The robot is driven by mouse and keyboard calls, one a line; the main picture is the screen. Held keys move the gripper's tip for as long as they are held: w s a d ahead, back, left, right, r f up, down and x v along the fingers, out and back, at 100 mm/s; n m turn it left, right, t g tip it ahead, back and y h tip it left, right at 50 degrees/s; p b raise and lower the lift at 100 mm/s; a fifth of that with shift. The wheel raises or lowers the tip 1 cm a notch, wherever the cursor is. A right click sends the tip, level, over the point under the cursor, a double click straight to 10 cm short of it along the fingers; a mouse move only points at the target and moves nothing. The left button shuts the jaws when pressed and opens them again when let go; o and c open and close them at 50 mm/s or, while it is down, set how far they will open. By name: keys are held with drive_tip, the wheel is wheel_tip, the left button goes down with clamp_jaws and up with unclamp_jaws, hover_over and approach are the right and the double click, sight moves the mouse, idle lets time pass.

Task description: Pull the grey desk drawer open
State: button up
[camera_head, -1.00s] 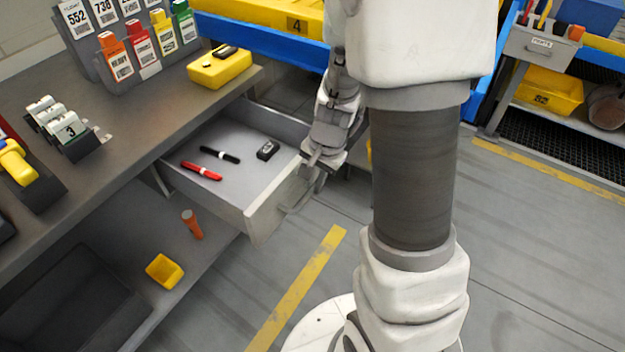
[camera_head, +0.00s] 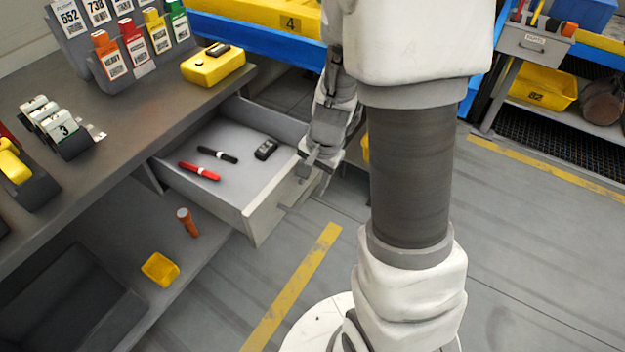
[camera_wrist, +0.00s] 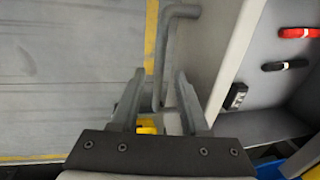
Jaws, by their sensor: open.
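The grey desk drawer (camera_head: 252,213) stands well out from under the desk in the head view, with its inside showing. It also shows in the wrist view (camera_wrist: 231,60) at the right. Its bar handle (camera_wrist: 163,50) runs down the wrist view, and its lower end lies between the two fingers. My gripper (camera_wrist: 160,85) is open around the handle, with a gap to the left finger; whether the right finger touches it I cannot tell. In the head view my gripper (camera_head: 318,172) is at the drawer front, partly hidden by my own arm.
A red marker (camera_head: 199,172), a black marker (camera_head: 217,155) and a small black device (camera_head: 266,149) lie in the drawer. The grey desk (camera_head: 130,110) carries label holders and a yellow box (camera_head: 213,66). The floor before the drawer is clear, with a yellow line (camera_head: 290,290).

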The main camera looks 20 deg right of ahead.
wheel_tip(320, 180, up, 17)
drive_tip(key=s+d+p, duration=0.2)
drive_tip(key=p, duration=0.5)
drive_tip(key=shift+s, duration=0.3)
drive_tip(key=shift+r, duration=0.1)
drive_tip(key=s+a+r+n+t+h, duration=0.1)
drive_tip(key=s+a+r+n+t, duration=0.15)
drive_tip(key=s+r+n, duration=0.3)
drive_tip(key=s+a+r+n+t, duration=0.2)
drive_tip(key=s+a+r+n, duration=0.25)
drive_tip(key=s+r, duration=0.2)
wheel_tip(320, 180, up, 13)
drive_tip(key=p, duration=1.2)
drive_tip(key=shift+w+n+g+p, duration=0.3)
drive_tip(key=shift+g+p, duration=0.05)
drive_tip(key=shift+p, duration=0.05)
drive_tip(key=shift+f, duration=0.1)
